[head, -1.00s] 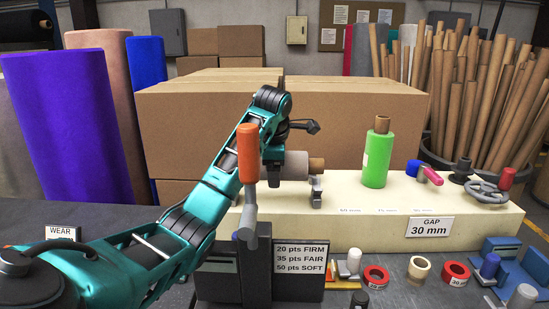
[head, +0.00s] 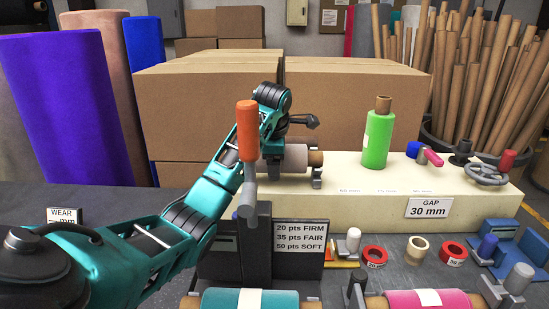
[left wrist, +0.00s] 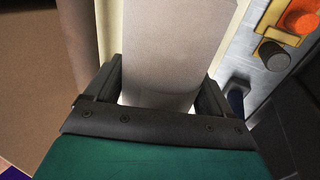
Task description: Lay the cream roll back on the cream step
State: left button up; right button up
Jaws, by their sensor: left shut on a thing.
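My left gripper (head: 273,164) is shut on the cream roll (head: 289,160), which looks pale greyish with a brown core. The roll lies level above the left part of the cream step (head: 360,207). Its right core end is just at the top of a small grey bracket (head: 317,180) on the step; I cannot tell whether they touch. The roll's left end is hidden behind my gripper and the orange handle. In the left wrist view the roll (left wrist: 168,60) runs between both fingers. My right gripper is not in view.
An orange-handled lever (head: 247,135) stands in front of my left arm. A green roll (head: 376,140) stands upright on the step, with a handwheel (head: 487,175) at right. Boxes (head: 355,110) are behind. Teal (head: 240,300) and pink (head: 425,300) rolls lie at the front.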

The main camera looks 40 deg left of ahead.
pick_arm(q)
jog(key=shift+f, duration=0.55)
dwell(0.7)
jog(key=o, duration=1.4)
